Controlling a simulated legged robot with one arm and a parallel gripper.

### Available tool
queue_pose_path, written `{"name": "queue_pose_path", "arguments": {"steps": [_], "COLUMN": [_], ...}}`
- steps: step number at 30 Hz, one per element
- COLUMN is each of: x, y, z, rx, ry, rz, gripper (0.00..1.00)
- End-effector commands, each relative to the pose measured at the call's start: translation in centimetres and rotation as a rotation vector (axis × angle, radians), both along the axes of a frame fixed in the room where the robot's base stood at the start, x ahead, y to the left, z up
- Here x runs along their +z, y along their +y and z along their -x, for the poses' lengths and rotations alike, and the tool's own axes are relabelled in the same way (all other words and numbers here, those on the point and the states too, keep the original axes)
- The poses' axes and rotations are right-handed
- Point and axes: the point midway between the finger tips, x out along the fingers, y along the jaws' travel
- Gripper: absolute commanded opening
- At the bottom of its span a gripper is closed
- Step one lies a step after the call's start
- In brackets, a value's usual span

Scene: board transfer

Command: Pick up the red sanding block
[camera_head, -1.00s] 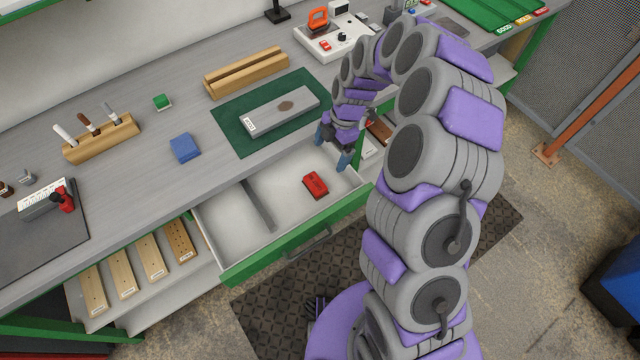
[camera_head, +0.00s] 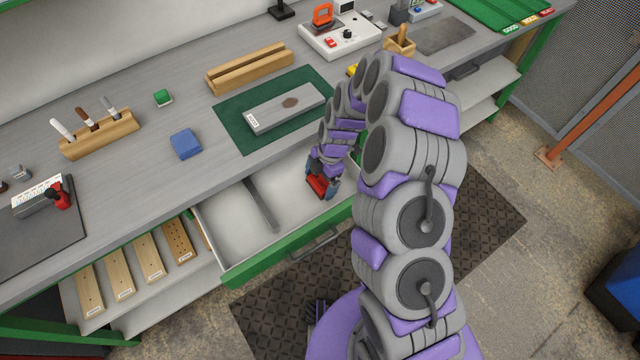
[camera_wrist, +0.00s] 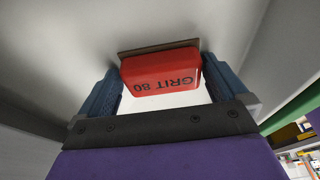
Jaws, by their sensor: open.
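The red sanding block (camera_head: 317,186) lies in the right compartment of the open drawer, partly hidden by my gripper in the head view. In the wrist view the block (camera_wrist: 161,72) shows its "GRIT 80" face, with a thin brown layer along its far edge. My gripper (camera_head: 323,187) is down in the drawer at the block. In the wrist view my gripper's blue fingers (camera_wrist: 163,90) are open, one on each side of the block. Small gaps seem to show beside it; whether a finger touches it I cannot tell.
The drawer's green front (camera_head: 290,248) and its inner divider (camera_head: 262,207) border the space. Above it, the bench holds a grey board (camera_head: 287,108) on a green mat (camera_head: 229,120) and a blue block (camera_head: 186,143). The left compartment looks empty.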

Motion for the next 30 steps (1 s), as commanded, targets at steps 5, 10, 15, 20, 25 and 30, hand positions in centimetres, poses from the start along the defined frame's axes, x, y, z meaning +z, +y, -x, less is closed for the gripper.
{"name": "queue_pose_path", "arguments": {"steps": [5,10,15,20,25,30], "x": [0.0,0.0,0.0,0.0,0.1,0.9], "y": [-0.2,-0.5,-0.4,-0.2,-0.2,-0.3], "z": [0.0,0.0,0.0,0.0,0.0,0.0], "rx": [-0.001,-0.002,-0.002,0.0,0.0,0.0], "ry": [0.002,0.002,0.001,0.001,0.001,-0.001], "rz": [-0.004,-0.006,-0.005,-0.003,-0.003,-0.004], "gripper": [1.0,0.86,0.69,0.58,0.58,0.58]}}
